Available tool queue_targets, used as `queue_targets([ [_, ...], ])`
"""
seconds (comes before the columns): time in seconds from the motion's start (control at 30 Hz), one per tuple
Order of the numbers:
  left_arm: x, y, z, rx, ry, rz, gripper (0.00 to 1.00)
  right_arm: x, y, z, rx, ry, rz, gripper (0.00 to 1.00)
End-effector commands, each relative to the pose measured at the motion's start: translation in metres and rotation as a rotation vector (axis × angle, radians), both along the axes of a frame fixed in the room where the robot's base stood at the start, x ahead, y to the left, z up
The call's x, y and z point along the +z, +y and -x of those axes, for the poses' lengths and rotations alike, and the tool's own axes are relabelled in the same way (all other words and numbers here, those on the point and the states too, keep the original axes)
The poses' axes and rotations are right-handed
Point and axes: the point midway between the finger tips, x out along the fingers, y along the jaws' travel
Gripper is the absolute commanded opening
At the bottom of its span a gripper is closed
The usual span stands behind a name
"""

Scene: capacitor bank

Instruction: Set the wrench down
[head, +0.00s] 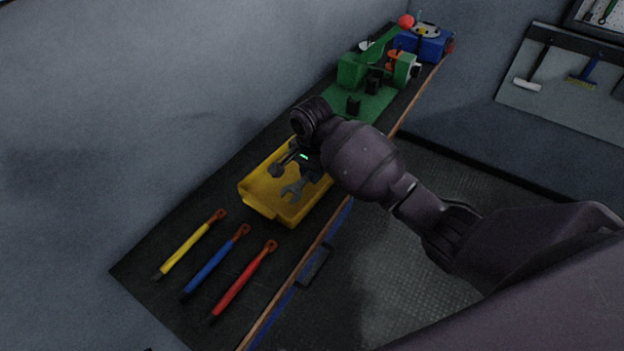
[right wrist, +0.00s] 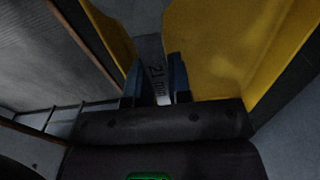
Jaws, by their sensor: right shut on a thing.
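The wrench (head: 293,189) is grey, with its open-jaw end hanging over the yellow tray (head: 258,208) in the head view. In the right wrist view its handle (right wrist: 154,66), marked "21 mm", sits between the two fingers. My right gripper (head: 305,170) is above the tray and shut on the wrench; it also shows in the right wrist view (right wrist: 157,80). Whether the wrench touches the tray floor cannot be told. Another grey and brown tool (head: 281,168) shows at the tray's left side, partly hidden by my gripper. My left gripper is not in view.
Yellow (head: 190,245), blue (head: 215,263) and red (head: 243,283) handled tools lie on the dark bench in front of the tray. A green fixture (head: 362,90) and a blue box (head: 425,45) stand farther back. A wall runs along the bench's left side.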

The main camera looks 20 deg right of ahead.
Motion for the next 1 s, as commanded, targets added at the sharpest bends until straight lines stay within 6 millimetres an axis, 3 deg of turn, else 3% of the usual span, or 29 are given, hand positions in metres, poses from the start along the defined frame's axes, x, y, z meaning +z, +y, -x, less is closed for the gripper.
queue_targets([
  [0.23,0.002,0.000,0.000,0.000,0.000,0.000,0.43,-0.030,0.000,0.000,0.000,0.002,0.000,0.00],
  [1.0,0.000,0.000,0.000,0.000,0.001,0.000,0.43,-0.049,0.002,0.004,0.002,0.009,-0.001,0.00],
])
